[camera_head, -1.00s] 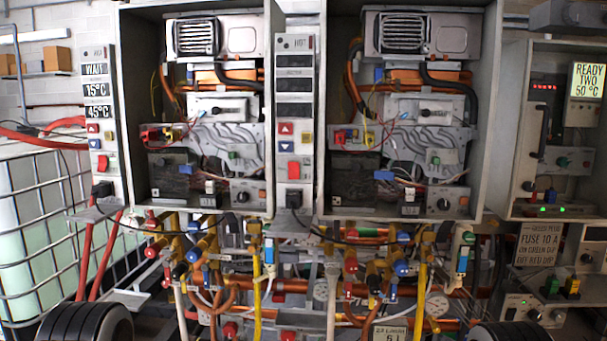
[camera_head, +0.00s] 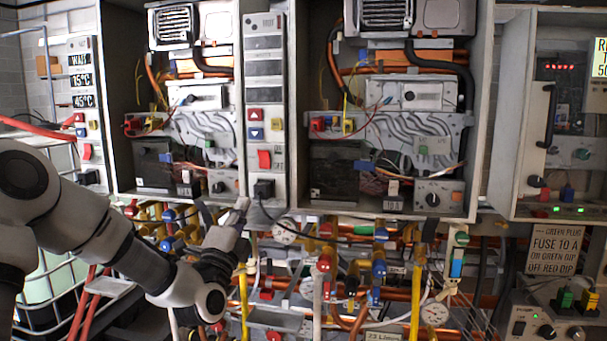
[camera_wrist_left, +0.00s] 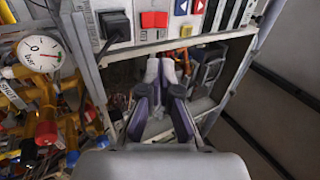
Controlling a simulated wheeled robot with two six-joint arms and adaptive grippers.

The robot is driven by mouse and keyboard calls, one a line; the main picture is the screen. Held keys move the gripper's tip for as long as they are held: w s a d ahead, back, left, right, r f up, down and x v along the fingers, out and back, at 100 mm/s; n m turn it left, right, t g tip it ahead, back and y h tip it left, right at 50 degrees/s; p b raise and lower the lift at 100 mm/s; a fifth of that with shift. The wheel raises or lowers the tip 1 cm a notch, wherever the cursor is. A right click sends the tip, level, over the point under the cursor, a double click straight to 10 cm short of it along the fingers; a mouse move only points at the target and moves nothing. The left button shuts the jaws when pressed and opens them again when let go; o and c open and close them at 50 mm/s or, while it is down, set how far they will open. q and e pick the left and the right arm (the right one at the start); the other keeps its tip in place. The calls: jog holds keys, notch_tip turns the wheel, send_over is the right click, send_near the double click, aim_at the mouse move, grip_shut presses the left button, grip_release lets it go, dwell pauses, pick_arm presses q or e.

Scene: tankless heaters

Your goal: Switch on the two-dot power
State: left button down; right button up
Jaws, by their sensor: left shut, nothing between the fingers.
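A red rocker switch (camera_head: 264,159) sits on the middle control strip (camera_head: 252,190), above a black plug (camera_head: 263,189). In the left wrist view this red switch (camera_wrist_left: 154,20) shows at the top, beside the black plug (camera_wrist_left: 115,25). A second red rocker switch (camera_head: 86,151) is on the far left strip. I cannot make out dot marks at either switch. My left gripper (camera_head: 241,206) is shut and empty, low and slightly left of the middle strip, below its switch. Its fingers also show in the left wrist view (camera_wrist_left: 160,68). My right gripper is not in view.
Open heater cabinets with exposed wiring flank the middle strip. Below them is a dense row of pipes, valves and gauges, including a round gauge (camera_wrist_left: 41,52). A power supply (camera_head: 540,325) and a fuse sign (camera_head: 557,250) are at the right.

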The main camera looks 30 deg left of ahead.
pick_arm(q)
jog(key=p, duration=0.7)
send_near(263, 154)
jog(key=x, duration=0.6)
jog(key=shift+w+r, duration=0.2)
jog(key=shift+r, duration=0.05)
jog(key=shift+w+a, duration=0.15)
jog(key=shift+w, duration=0.15)
